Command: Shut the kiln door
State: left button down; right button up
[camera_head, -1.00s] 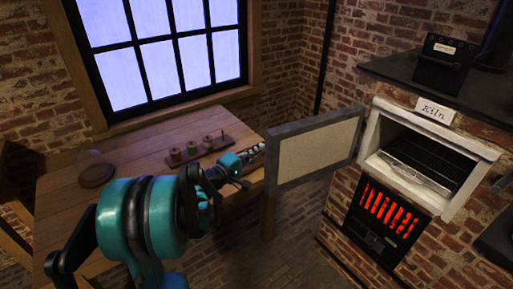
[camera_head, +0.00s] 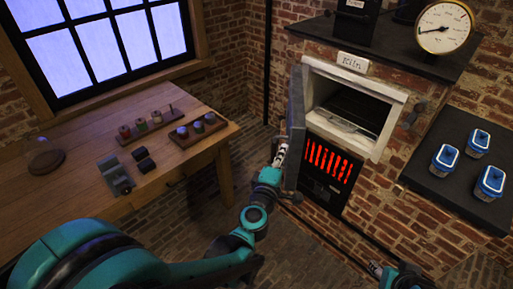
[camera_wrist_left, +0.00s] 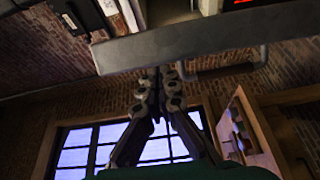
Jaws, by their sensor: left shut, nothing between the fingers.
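The kiln (camera_head: 357,78) has a white frame around a dark opening with a rack inside. Its grey door (camera_head: 296,130) is hinged at the left side of the opening. It stands open, seen nearly edge-on, jutting toward me. My left gripper (camera_head: 281,152) is shut and empty on the door's outer, left side, close to it. In the left wrist view the shut fingers (camera_wrist_left: 160,74) point at the grey door (camera_wrist_left: 180,46), with a bar handle (camera_wrist_left: 226,71) to their right. I cannot tell whether they touch. My right gripper (camera_head: 375,268) shows partly at lower right; its jaws are unclear.
A glowing red grate (camera_head: 327,160) is below the opening. Blue-lidded jars (camera_head: 446,158) stand on a dark shelf (camera_head: 421,176) at right. A wooden table (camera_head: 85,185) with small racks is at left. A gauge (camera_head: 444,27) sits above the kiln.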

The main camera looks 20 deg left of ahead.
pick_arm(q)
jog(key=w+d+y, duration=0.1)
jog(key=w+d, duration=0.6)
jog(key=d, duration=0.3)
jog(key=w+d+n, duration=0.1)
jog(key=w+d, duration=0.6)
jog(key=d, duration=0.3)
jog(key=w+d+y+b, duration=0.1)
jog(key=w+d, duration=0.6)
jog(key=d, duration=0.3)
jog(key=shift+n+y, duration=0.3)
jog(key=shift+a, duration=0.15)
